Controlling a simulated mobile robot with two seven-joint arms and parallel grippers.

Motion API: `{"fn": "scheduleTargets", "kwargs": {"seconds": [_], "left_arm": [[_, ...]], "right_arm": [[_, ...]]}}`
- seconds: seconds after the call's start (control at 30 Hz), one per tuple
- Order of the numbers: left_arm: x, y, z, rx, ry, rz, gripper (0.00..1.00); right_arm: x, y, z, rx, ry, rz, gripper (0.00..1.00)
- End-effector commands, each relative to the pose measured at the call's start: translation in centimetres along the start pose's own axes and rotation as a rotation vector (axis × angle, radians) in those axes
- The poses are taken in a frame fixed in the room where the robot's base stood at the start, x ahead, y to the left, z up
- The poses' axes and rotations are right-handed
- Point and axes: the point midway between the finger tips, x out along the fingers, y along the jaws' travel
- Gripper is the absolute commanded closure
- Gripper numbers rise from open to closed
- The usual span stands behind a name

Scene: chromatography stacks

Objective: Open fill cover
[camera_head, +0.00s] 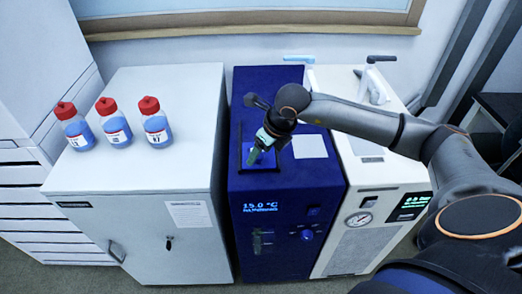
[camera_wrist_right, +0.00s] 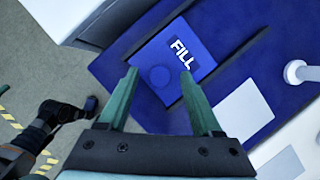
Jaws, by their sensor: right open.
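The fill cover is a blue square plate with a white "FILL" label and a round raised knob, seen in the right wrist view (camera_wrist_right: 165,50). It lies on top of the dark blue chiller (camera_head: 278,200) and looks closed. My right gripper (camera_head: 254,157) points down over the cover, hiding part of it in the head view. In the right wrist view its two green fingers (camera_wrist_right: 160,75) are spread apart and empty, one on each side of the knob. I cannot tell how far they are above the cover.
A grey cabinet (camera_head: 160,200) with three red-capped bottles (camera_head: 115,128) stands left of the chiller. A white unit with a gauge (camera_head: 385,190) stands close on the right.

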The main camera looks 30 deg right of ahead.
Motion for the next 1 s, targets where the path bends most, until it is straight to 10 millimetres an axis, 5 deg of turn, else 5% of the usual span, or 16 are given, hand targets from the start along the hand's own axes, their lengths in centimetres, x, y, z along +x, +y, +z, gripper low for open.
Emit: {"fn": "scheduleTargets", "kwargs": {"seconds": [0.13, 0.7, 1.0], "left_arm": [[0.00, 0.00, 0.01, 0.000, 0.000, 0.000, 0.50], [0.00, 0.01, -0.01, 0.000, 0.000, 0.000, 0.50], [0.00, 0.01, -0.02, 0.000, 0.000, 0.000, 0.50]], "right_arm": [[0.00, 0.01, -0.01, 0.000, 0.000, 0.000, 0.34], [-0.06, 0.00, 0.01, 0.001, 0.000, 0.000, 0.98], [-0.08, -0.01, 0.02, 0.001, 0.000, 0.000, 1.00]]}}
